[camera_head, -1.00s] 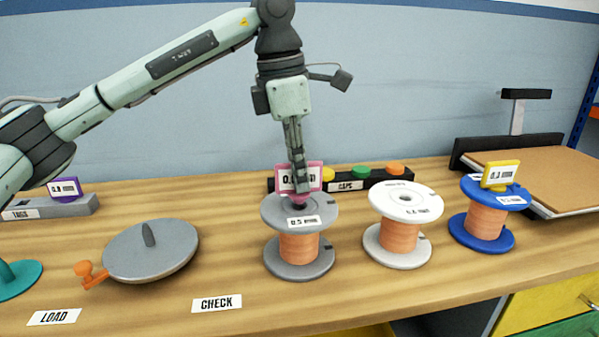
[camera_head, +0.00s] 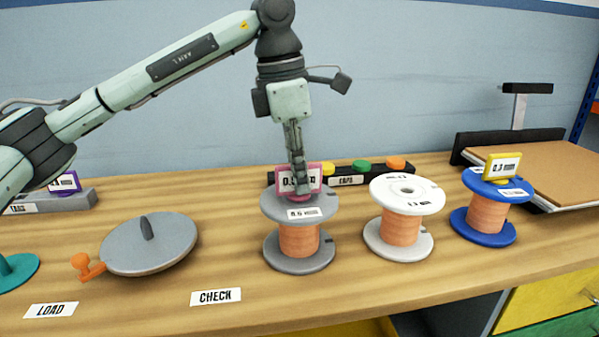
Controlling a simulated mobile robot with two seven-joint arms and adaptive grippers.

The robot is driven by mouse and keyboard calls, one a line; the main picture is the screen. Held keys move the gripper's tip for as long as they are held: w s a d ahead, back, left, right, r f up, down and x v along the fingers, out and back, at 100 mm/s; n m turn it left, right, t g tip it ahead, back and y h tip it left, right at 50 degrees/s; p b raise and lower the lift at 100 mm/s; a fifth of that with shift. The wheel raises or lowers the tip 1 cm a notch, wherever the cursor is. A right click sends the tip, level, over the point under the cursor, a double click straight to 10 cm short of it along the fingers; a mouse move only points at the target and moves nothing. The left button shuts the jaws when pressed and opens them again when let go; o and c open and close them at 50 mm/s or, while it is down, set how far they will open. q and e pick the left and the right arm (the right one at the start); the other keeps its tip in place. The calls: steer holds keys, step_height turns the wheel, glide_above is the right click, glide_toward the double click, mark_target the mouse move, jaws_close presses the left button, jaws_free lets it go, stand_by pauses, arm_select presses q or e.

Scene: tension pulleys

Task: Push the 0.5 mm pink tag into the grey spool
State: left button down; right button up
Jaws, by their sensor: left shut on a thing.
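The grey spool (camera_head: 299,257) stands upright on the bench, wound with copper-coloured wire and bearing a white label on its upper flange. The pink tag (camera_head: 315,170) stands at the spool's top centre, its foot at the hub. My left gripper (camera_head: 299,185) comes down from above and is shut on the pink tag, covering part of its face. How deep the tag's foot sits in the hub is hidden. My right gripper is not in view.
A white spool (camera_head: 400,237) stands close on the right, with a blue spool (camera_head: 485,233) holding a yellow tag (camera_head: 502,167) beyond. A caps rack (camera_head: 348,180) lies behind. A grey disc (camera_head: 150,250) with an orange crank is at left. The front bench by the CHECK label (camera_head: 216,297) is clear.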

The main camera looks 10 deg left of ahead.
arm_select(q)
steer(key=shift+f, duration=0.2)
steer(key=shift+f, duration=0.1)
stand_by(0.5)
steer(key=c, duration=1.6)
jaws_free()
steer(key=r, duration=0.4)
steer(key=a+r, duration=0.1)
steer(key=r, duration=0.7)
steer(key=shift+s+a, duration=0.3)
steer(key=shift+s, duration=0.05)
